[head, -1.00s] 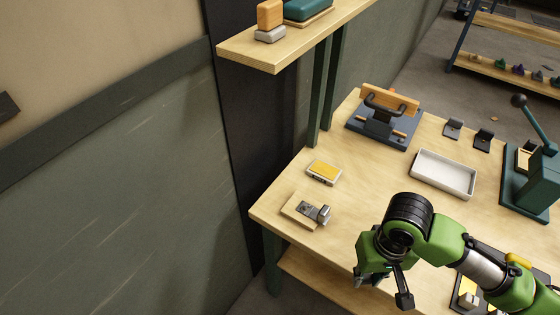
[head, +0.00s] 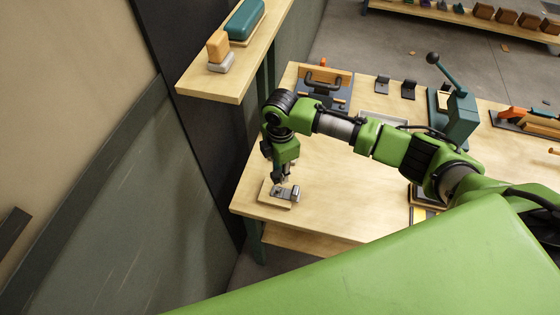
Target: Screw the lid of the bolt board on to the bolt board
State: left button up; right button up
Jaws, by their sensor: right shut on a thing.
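The bolt board (head: 268,195) is a small pale wooden board lying flat near the table's left front corner. It carries a grey metal fitting with a short silver cylinder (head: 295,193) at its right end. My right gripper (head: 279,183) points down over the board, its fingers shut on a small part of the metal fitting. The fingers hide that part, so I cannot tell its shape. I cannot make out a separate lid. My left gripper is not in view.
The table (head: 330,195) is bare right of the board. A dark stand with an orange-brown block (head: 335,75), black brackets (head: 409,90) and a teal lever press (head: 461,115) stand farther back. A shelf (head: 240,80) overhangs at the left. My green arm covers part of the table.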

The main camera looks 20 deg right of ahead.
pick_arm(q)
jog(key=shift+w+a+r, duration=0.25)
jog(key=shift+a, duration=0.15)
pick_arm(e)
jog(key=shift+w+r+n, duration=0.15)
jog(key=shift+w+n, duration=0.15)
jog(key=shift+n, duration=0.1)
